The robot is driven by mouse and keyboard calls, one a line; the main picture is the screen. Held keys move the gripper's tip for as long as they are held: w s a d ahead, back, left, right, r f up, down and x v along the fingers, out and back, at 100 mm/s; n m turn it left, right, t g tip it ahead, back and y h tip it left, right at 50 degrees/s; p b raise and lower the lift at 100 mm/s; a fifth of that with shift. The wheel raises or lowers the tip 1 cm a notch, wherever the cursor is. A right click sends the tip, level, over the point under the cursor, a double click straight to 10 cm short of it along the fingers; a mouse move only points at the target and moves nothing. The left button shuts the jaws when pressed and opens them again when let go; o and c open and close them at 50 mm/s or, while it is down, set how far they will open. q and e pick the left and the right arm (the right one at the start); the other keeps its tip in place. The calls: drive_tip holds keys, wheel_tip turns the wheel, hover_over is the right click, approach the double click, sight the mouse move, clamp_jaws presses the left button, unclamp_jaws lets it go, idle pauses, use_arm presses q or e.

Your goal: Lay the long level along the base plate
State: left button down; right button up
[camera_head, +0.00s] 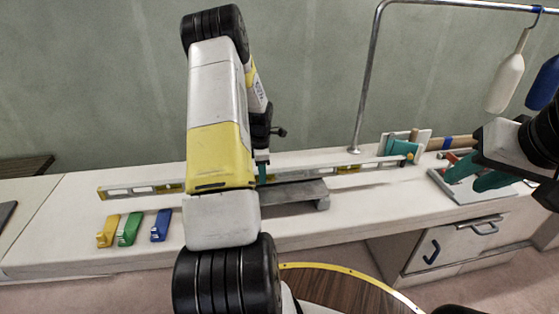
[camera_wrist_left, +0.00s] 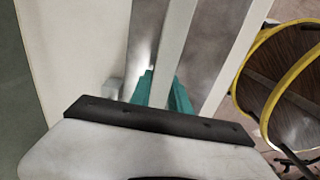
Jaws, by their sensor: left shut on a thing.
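The long level (camera_head: 335,171) is a thin pale bar with yellow parts, running left to right over the workbench. My left gripper (camera_head: 262,172) is shut on it near its middle, partly hidden by my arm. In the left wrist view the teal fingertips (camera_wrist_left: 165,92) pinch the level (camera_wrist_left: 178,40). The grey base plate (camera_head: 290,193) lies on the bench just in front of the level. In the wrist view the grey plate (camera_wrist_left: 222,50) shows on both sides of the level. I cannot tell whether they touch. My right gripper (camera_head: 477,174) is open at the right.
A grey tray (camera_head: 470,193) lies under my right gripper. A metal rail (camera_head: 366,80) rises behind.

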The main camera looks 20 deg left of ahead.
use_arm(q)
drive_tip(key=shift+f, duration=0.1)
idle(0.3)
drive_tip(key=c, duration=1.1)
unclamp_jaws()
drive_tip(key=shift+c, duration=0.2)
wheel_tip(320, 180, up, 8)
drive_tip(key=s+d+r+m+t, duration=0.1)
drive_tip(key=s+d+r+m, duration=0.4)
drive_tip(key=r, duration=0.4)
drive_tip(key=s+d+r+m+t, duration=0.25)
drive_tip(key=d+r+m, duration=0.3)
drive_tip(key=r, duration=0.35)
drive_tip(key=s+d+r+m+t+h, duration=0.1)
drive_tip(key=s+d+r+m, duration=0.2)
drive_tip(key=s+d+m, duration=0.2)
drive_tip(key=s+d+r+m+t+h, duration=0.1)
drive_tip(key=s+d+r+m, duration=0.3)
drive_tip(key=s+m, duration=0.5)
drive_tip(key=s+d, duration=0.2)
drive_tip(key=s, duration=0.2)
drive_tip(key=shift+s+r+t, duration=0.15)
drive_tip(key=shift+r+t, duration=0.15)
drive_tip(key=shift+t, duration=0.05)
